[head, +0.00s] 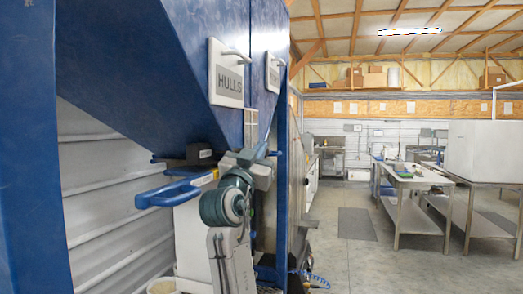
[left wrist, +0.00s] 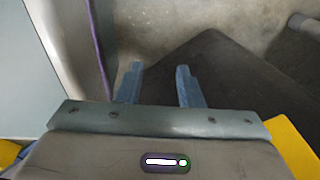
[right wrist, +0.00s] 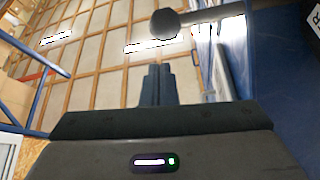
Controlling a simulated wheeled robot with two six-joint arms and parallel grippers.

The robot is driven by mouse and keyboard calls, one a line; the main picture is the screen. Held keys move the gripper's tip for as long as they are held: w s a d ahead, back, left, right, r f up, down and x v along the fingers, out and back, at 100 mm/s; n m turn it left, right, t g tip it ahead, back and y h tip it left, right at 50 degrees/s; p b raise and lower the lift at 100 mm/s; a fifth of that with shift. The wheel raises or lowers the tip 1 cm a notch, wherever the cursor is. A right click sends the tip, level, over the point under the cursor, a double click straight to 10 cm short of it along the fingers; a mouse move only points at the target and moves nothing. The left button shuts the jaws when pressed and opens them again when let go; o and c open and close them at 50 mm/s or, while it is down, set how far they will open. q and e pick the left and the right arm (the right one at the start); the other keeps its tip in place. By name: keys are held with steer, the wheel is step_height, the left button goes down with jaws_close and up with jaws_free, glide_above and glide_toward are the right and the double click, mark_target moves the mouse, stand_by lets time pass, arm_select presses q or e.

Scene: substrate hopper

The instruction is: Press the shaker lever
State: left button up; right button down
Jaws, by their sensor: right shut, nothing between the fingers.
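In the right wrist view, a dark bar with a round knob (right wrist: 165,23), which looks like the lever, reaches in from the right. My right gripper (right wrist: 157,70) is shut and empty, its tips pointing up towards the knob with a visible gap in the picture. In the head view my right gripper (head: 262,150) is beside the blue hopper (head: 180,50), partly hidden by its wrist. I cannot match the knob surely to a part in the head view. My left gripper (left wrist: 157,82) is open and empty above the floor, outside the head view.
A blue handle (head: 168,192) sticks out left of my right arm. A HULLS plate (head: 228,85) with a short pale rod is on the hopper above. A white container (head: 192,235) stands below. Steel tables (head: 418,180) stand at the right, with open floor between.

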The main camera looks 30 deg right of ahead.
arm_select(q)
steer(key=shift+f+b, duration=0.15)
steer(key=shift+b, duration=0.15)
arm_select(e)
steer(key=s+a+r, duration=0.1)
steer(key=s+a, duration=0.5)
steer(key=s, duration=0.4)
steer(key=shift+s+r, duration=0.15)
steer(key=shift+s, duration=0.05)
arm_select(q)
steer(key=shift+w, duration=0.1)
steer(key=shift+w, duration=0.6)
arm_select(e)
steer(key=shift+w, duration=0.1)
